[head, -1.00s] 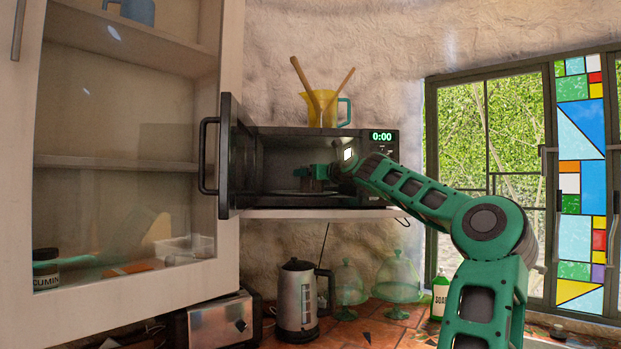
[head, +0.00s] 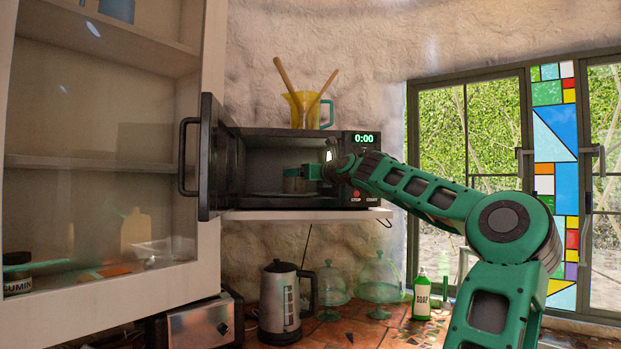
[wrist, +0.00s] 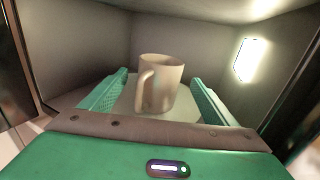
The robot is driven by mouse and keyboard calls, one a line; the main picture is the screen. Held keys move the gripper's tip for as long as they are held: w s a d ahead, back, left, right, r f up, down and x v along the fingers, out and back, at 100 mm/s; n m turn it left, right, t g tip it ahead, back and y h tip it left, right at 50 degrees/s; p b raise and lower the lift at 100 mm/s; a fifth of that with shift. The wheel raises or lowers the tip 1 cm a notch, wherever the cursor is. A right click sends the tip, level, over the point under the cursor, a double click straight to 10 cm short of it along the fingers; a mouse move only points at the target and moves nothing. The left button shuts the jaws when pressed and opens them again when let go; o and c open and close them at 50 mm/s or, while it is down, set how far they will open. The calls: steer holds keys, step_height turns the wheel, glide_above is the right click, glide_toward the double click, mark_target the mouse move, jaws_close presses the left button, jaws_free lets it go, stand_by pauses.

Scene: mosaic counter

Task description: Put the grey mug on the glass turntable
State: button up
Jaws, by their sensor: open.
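The grey mug (wrist: 160,84) stands upright inside the microwave in the wrist view, its handle toward the left and near side. Under it is a pale round plate, the glass turntable (wrist: 188,112). My gripper (wrist: 160,77) is open, with one green finger on each side of the mug and a visible gap to both. In the head view my gripper (head: 303,180) reaches into the open microwave (head: 285,142) from the right. There the mug and turntable are too small and covered to make out clearly.
The microwave door (head: 211,158) stands open on the left. A yellow jug (head: 298,108) with two wooden utensils stands on top of the microwave. The glass-fronted cabinet (head: 105,130) is at the left. Below are a kettle (head: 281,300), glass domes (head: 379,277) and a soap bottle (head: 422,297).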

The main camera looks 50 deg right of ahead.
steer(key=shift+v, duration=2.95)
